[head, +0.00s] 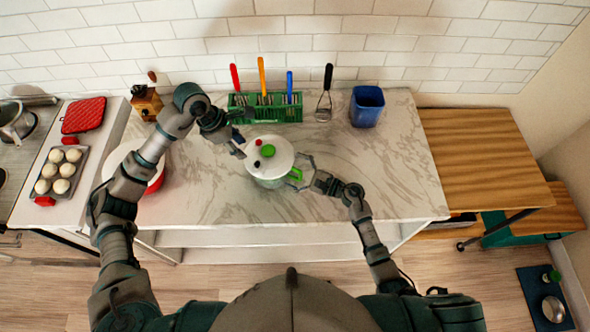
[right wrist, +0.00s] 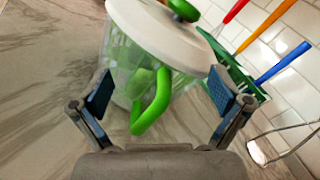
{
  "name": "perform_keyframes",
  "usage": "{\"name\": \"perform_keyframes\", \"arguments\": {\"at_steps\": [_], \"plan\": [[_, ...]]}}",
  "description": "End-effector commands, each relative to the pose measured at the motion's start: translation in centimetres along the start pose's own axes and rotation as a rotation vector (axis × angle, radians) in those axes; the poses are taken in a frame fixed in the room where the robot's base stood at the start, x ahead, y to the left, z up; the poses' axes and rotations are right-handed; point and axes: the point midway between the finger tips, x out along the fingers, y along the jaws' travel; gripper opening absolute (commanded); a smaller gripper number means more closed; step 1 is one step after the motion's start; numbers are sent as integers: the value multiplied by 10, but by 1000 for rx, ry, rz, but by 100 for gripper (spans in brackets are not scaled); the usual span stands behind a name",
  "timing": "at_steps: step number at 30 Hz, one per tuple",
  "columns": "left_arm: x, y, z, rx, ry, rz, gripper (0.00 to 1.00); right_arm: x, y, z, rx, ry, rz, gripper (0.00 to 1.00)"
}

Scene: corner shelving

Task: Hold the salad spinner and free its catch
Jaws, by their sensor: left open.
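The salad spinner (head: 283,163) stands upright on the marble counter, with a white lid, a clear bowl and a green knob (head: 268,151) on top. A dark spot and a red spot also show on the lid's left side; which part is the catch I cannot tell. A green loop handle (right wrist: 150,105) sticks out from the bowl's side. My right gripper (right wrist: 161,82) is open, its blue-padded fingers either side of the handle and apart from it. My left gripper (head: 241,147) is open at the lid's left edge; whether it touches is unclear.
A green rack (head: 262,115) with several coloured-handled utensils stands behind the spinner. A whisk (head: 324,105) and a blue bin (head: 367,106) are to its right. A red-and-white bowl (head: 156,180) sits left, under my left arm. The counter's right part is clear.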

Motion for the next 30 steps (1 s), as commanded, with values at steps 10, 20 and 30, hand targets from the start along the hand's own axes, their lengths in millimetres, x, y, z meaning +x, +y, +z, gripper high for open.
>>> {"name": "perform_keyframes", "arguments": {"at_steps": [10, 20, 30], "plan": [[0, 0, 0, 0, 0, 0, 42, 0, 1, 0, 0, 1, 1, 10], [0, 0, 0, 0, 0, 0, 42, 0, 1, -1, -1, 2, 2, 0], [0, 0, 0, 0, 0, 0, 42, 0, 1, -1, 0, 2, 2, 42]]}}
